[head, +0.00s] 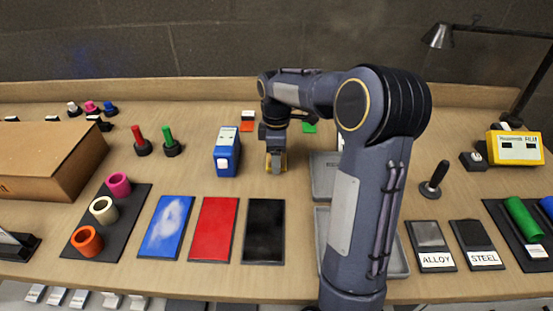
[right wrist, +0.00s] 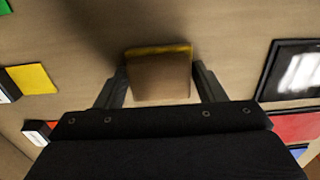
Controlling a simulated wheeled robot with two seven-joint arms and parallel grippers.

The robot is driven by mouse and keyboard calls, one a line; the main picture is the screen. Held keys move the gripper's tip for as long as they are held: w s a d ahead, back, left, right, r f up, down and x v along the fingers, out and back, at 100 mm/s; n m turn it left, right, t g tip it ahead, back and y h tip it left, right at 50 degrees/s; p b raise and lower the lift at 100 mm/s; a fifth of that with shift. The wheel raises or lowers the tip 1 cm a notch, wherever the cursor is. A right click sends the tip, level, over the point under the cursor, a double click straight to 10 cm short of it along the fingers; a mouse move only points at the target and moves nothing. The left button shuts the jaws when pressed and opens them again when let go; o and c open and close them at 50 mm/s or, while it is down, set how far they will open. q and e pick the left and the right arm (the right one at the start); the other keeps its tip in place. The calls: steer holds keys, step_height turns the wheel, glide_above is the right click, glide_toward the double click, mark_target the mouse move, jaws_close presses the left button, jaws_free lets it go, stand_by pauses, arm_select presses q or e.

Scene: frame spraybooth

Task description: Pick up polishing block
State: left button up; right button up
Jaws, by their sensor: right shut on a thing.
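The polishing block (right wrist: 160,76), brown with a yellow edge, shows in the right wrist view between the two fingers of my right gripper (right wrist: 161,84). In the head view, my right gripper (head: 276,163) points down at the middle of the table, and yellow parts of the block (head: 284,160) show beside its fingers. My right gripper is shut on the block. Whether the block touches the table is hard to tell. My left gripper is in neither view.
A blue box (head: 227,152) stands just left of the gripper. Blue, red (head: 213,229) and black panels lie in front. A grey tray (head: 324,177) is to the right, partly behind my arm. A cardboard box (head: 50,158) is far left. Small coloured pieces lie behind the gripper.

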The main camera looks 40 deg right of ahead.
steer(key=shift+r, duration=0.1)
steer(key=shift+c, duration=0.3)
steer(key=shift+r, duration=0.25)
step_height(320, 180, up, 2)
steer(key=shift+r, duration=0.1)
steer(key=s+a+r, duration=0.9)
steer(key=a+r, duration=0.1)
steer(key=a, duration=0.1)
steer(key=shift+p, duration=0.3)
